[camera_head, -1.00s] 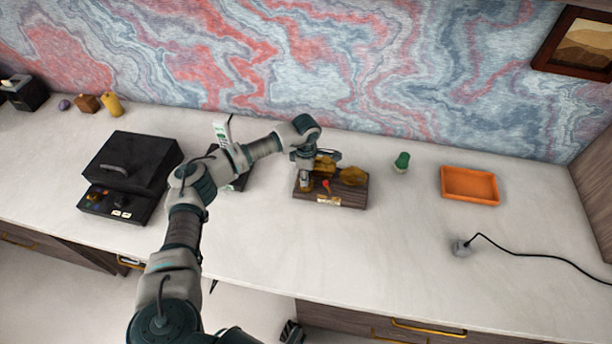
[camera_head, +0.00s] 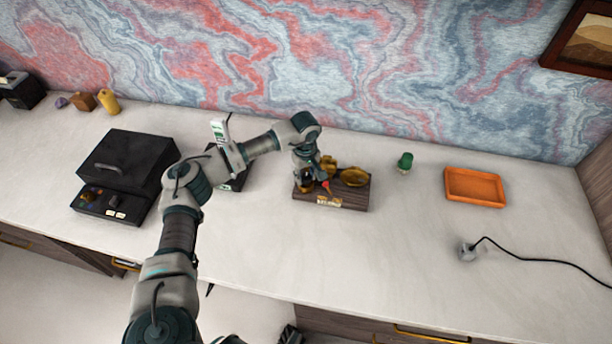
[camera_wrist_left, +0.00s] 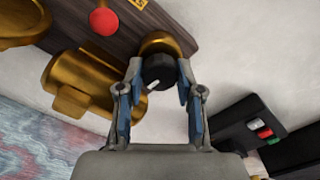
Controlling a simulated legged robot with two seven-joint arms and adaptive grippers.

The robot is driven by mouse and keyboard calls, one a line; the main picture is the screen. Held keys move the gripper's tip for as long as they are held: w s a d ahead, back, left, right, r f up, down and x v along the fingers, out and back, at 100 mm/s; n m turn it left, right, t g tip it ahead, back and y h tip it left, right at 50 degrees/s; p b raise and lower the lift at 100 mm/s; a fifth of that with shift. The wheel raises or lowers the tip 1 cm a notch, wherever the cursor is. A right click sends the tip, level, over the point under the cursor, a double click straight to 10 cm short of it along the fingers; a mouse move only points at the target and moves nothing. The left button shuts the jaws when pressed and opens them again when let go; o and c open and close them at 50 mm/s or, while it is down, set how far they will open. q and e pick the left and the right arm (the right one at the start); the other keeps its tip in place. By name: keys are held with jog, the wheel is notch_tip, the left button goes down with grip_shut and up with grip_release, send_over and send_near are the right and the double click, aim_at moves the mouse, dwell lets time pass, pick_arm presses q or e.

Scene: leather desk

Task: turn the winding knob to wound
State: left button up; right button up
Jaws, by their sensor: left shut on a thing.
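The winding knob (camera_wrist_left: 158,70) is a black knob with a white pointer mark, on a round gold base (camera_wrist_left: 165,42). It sits at the left end of a dark wooden block with gold parts (camera_head: 345,197). My left gripper (camera_wrist_left: 157,84) has its two fingers on either side of the knob and is shut on it. The pointer mark slants toward the lower left in the wrist view. In the head view my left gripper (camera_head: 306,183) largely hides the knob. A red round piece (camera_wrist_left: 103,21) is beside it on the block. My right gripper is not clearly seen.
A black lidded box (camera_head: 125,160) stands at the left, and a dark device with a white upright part (camera_head: 221,131) stands behind my arm. A green object (camera_head: 404,162), an orange tray (camera_head: 474,187) and a grey corded piece (camera_head: 467,251) are at the right. The front counter is clear.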

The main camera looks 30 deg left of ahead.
pick_arm(q)
jog(key=m+b, duration=0.1)
jog(key=m, duration=0.3)
jog(key=shift+m, duration=0.3)
jog(key=m+b, duration=0.1)
jog(key=m, duration=0.2)
jog(key=shift+m+b, duration=0.3)
jog(key=shift+m, duration=1.3)
pick_arm(e)
notch_tip(320, 180, up, 7)
jog(key=w+t, duration=0.2)
jog(key=shift+a, duration=0.25)
jog(key=shift+w, duration=0.15)
pick_arm(q)
jog(key=o, duration=0.9)
